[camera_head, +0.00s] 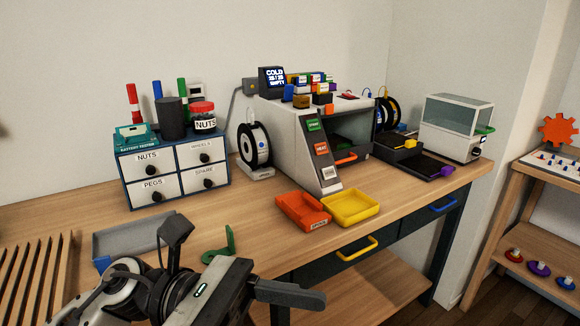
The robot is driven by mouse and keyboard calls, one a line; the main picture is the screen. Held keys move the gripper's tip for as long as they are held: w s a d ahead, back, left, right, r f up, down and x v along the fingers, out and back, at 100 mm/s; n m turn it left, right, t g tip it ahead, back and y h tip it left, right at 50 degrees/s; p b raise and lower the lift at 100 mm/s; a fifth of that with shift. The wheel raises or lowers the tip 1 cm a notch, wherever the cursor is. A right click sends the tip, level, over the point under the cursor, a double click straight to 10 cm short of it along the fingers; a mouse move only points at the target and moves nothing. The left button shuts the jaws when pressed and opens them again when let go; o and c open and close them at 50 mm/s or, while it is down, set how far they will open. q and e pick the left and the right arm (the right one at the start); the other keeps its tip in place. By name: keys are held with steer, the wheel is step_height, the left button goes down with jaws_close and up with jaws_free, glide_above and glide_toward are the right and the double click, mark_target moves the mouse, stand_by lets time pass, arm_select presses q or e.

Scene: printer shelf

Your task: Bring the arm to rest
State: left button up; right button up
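My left arm comes in at the bottom left, in front of the table edge. Its gripper (290,294) points to the right, low in front of the wooden table (250,215). Its dark fingers show side-on and overlap, so I cannot tell whether they are open or shut. I see nothing held at the visible fingertips. My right arm and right gripper are not in view.
A grey tray (133,238) and a green bracket (222,243) lie close behind my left arm. Orange (303,211) and yellow (350,208) trays sit before the white printer (322,160). A labelled drawer box (172,172) stands left. A yellow-handled drawer (357,249) is below.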

arm_select(q)
steer(key=w+a+n+t+h, duration=0.2)
steer(key=w+n+t+h, duration=0.35)
steer(key=n+t, duration=1.15)
steer(key=w+a+f+n+t+y, duration=0.3)
steer(key=f+n+y, duration=0.3)
steer(key=n, duration=0.5)
steer(key=w+a+f+n+t+y, duration=0.2)
steer(key=a+f+n+t+y, duration=0.15)
steer(key=n+y, duration=0.6)
steer(key=s+a+f+n+g+y, duration=0.2)
steer(key=s+f+n, duration=0.3)
steer(key=f+n, duration=0.3)
steer(key=s+a+f+n+g+y, duration=0.3)
steer(key=s+f+n+g, duration=0.2)
steer(key=f+n, duration=0.4)
step_height(320, 180, down, 5)
steer(key=shift+r, duration=0.15)
